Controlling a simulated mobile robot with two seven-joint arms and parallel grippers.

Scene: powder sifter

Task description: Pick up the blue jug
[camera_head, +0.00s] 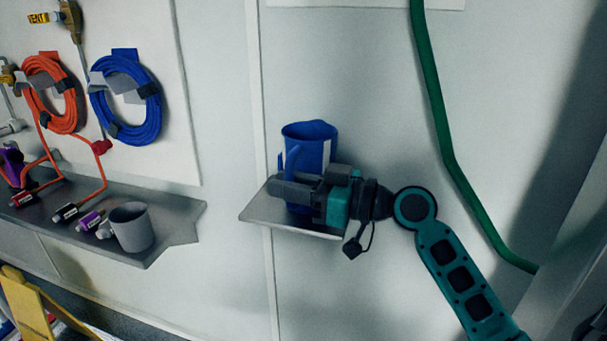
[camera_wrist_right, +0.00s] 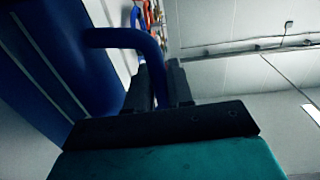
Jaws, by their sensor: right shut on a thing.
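The blue jug (camera_head: 312,142) stands upright at the small metal shelf (camera_head: 262,211) on the wall in the head view. My right gripper (camera_head: 284,188) reaches in from the right, in front of the jug, and hides much of its lower part. In the right wrist view the jug's body (camera_wrist_right: 60,60) fills the left side, and its curved handle (camera_wrist_right: 135,38) runs down between the two dark fingers (camera_wrist_right: 160,85). My right gripper is shut on the handle. I cannot tell whether the jug's base touches the shelf. My left gripper is not in view.
A longer metal shelf (camera_head: 165,207) at left carries a grey mug (camera_head: 131,227) and several small tools. Orange (camera_head: 52,95) and blue (camera_head: 127,97) coiled hoses hang above it. A green pipe (camera_head: 437,120) runs down the wall at right. A yellow object (camera_head: 30,310) is at lower left.

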